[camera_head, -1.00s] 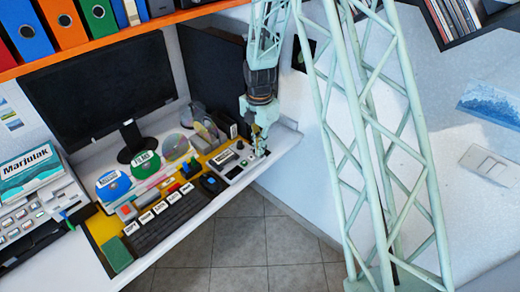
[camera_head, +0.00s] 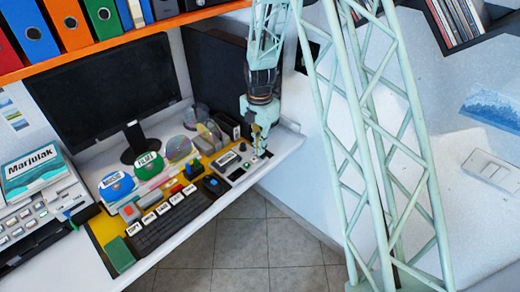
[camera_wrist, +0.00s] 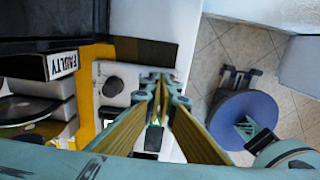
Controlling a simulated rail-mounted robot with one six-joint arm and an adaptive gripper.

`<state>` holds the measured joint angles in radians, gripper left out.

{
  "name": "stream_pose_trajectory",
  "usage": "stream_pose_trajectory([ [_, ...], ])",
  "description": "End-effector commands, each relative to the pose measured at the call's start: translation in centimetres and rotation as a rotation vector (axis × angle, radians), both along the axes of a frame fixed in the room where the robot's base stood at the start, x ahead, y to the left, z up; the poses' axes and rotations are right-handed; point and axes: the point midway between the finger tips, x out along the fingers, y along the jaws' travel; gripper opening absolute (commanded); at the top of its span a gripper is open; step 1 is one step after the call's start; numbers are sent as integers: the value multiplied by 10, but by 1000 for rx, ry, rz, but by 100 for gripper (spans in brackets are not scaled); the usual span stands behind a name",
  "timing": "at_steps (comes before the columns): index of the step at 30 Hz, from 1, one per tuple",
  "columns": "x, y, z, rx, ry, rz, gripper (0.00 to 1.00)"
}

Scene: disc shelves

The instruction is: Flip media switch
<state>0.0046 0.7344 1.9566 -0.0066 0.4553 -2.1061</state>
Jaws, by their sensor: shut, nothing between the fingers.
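A light grey control box (camera_head: 232,172) sits at the right end of the desk. It also shows in the wrist view (camera_wrist: 104,70), with a black knob (camera_wrist: 112,87) on its face and a small green light between my fingers. My gripper (camera_head: 259,151) is shut and empty, pointing down at the right part of this box. In the wrist view its two fingers meet at the tips (camera_wrist: 158,84) over the box. The switch itself cannot be made out clearly; the fingers may hide it. I cannot tell whether the tips touch the box.
A "FAULTY" labelled slot (camera_wrist: 62,64) lies left of the box. A keyboard (camera_head: 170,220), labelled discs (camera_head: 116,185) and a monitor (camera_head: 100,85) stand further left. An orange shelf (camera_head: 130,38) with binders runs above. Tiled floor (camera_head: 235,240) lies beyond the desk's front edge.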

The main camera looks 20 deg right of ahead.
Motion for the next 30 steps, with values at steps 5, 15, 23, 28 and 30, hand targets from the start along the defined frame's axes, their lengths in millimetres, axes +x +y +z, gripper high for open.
stream_pose_trajectory([
  [5,-1,0,8,1,-1,0,0],
  [15,-4,-2,40,0,-1,1,0],
  [23,-8,-4,75,0,-1,1,0],
  [28,-11,-6,99,0,-2,1,0],
  [30,-12,-7,108,0,-1,1,0],
])
